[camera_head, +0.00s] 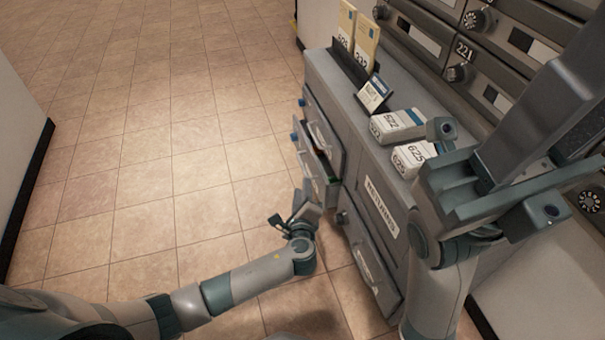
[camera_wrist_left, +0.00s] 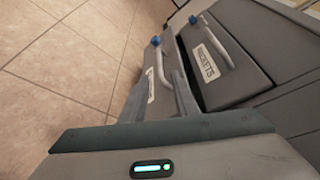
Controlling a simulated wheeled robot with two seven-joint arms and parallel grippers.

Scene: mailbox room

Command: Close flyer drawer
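A grey cabinet (camera_head: 352,130) stands right of centre in the head view, with drawers on its left-facing front. One upper drawer (camera_head: 325,140) is pulled out, and papers show inside. In the left wrist view a drawer front (camera_wrist_left: 152,85) with a bar handle, a blue knob and a white label stands out from the cabinet; the label is unreadable. Beside it is a drawer labelled "PACKETS" (camera_wrist_left: 222,62). My left gripper (camera_head: 296,208) is low in front of the drawers, near the pulled-out one; contact and finger opening are unclear. My right gripper (camera_head: 490,205) is over the cabinet's right part, fingers unclear.
On the cabinet top are a card holder (camera_head: 352,70) with yellow cards, a small display (camera_head: 374,92) and white boxes (camera_head: 396,124). A lower drawer (camera_head: 368,262) is below the "RETURNS" label. Mailboxes (camera_head: 485,75) line the wall behind. Tiled floor (camera_head: 170,140) at left is clear.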

